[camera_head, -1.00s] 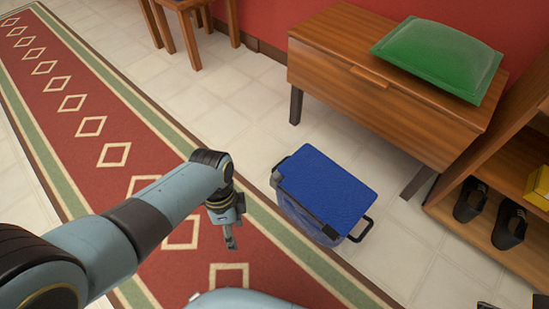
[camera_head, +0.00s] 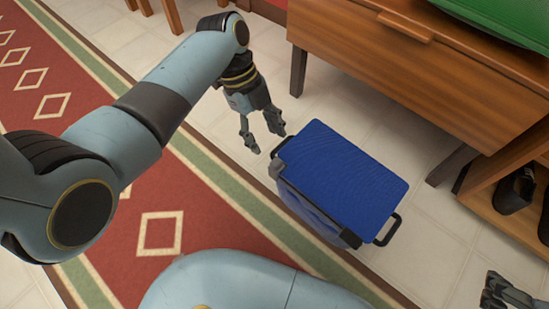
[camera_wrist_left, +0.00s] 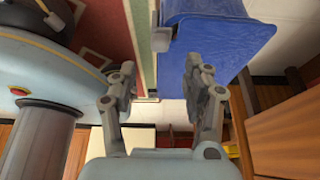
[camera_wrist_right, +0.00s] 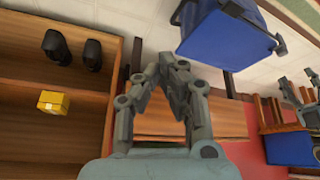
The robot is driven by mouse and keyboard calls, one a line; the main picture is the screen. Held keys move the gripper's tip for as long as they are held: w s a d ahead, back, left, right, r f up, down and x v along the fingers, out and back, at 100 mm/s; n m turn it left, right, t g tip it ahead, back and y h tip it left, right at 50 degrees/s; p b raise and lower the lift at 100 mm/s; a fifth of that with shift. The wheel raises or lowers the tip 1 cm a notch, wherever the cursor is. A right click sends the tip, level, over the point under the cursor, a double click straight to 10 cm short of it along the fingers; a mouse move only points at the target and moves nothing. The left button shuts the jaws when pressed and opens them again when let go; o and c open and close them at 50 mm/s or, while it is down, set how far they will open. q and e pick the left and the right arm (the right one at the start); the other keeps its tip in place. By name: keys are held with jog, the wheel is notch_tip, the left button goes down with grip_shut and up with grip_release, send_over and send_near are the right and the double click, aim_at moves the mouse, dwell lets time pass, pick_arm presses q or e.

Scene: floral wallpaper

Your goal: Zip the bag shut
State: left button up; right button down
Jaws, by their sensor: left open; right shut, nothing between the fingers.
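The blue bag (camera_head: 345,178) stands on the floor at the edge of the runner, its flat blue top facing up. No zip pull can be made out. My left gripper (camera_head: 262,140) is open and empty, just off the bag's far left corner. In the left wrist view the bag (camera_wrist_left: 215,50) lies beyond the open fingers (camera_wrist_left: 160,95). My right gripper (camera_head: 505,290) is at the lower right, apart from the bag. In the right wrist view its fingers (camera_wrist_right: 172,62) are closed and empty, with the bag (camera_wrist_right: 225,35) beyond.
A wooden bench (camera_head: 430,60) with a green cushion (camera_head: 500,18) stands behind the bag. A wooden shelf (camera_head: 500,185) with black shoes (camera_head: 515,190) is at the right. Tiled floor lies free between bag and shelf.

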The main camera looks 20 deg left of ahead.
aim_at(275, 161)
pick_arm(q)
jog(key=b+x, duration=0.3)
jog(key=x, duration=0.3)
jog(key=shift+b+x, duration=0.55)
jog(key=shift+x, duration=0.25)
pick_arm(e)
jog(key=shift+s+a+f+t, duration=0.1)
jog(key=shift+f+t, duration=1.25)
jog(key=shift+s+a+f+t, duration=0.1)
jog(key=shift+f+t, duration=1.25)
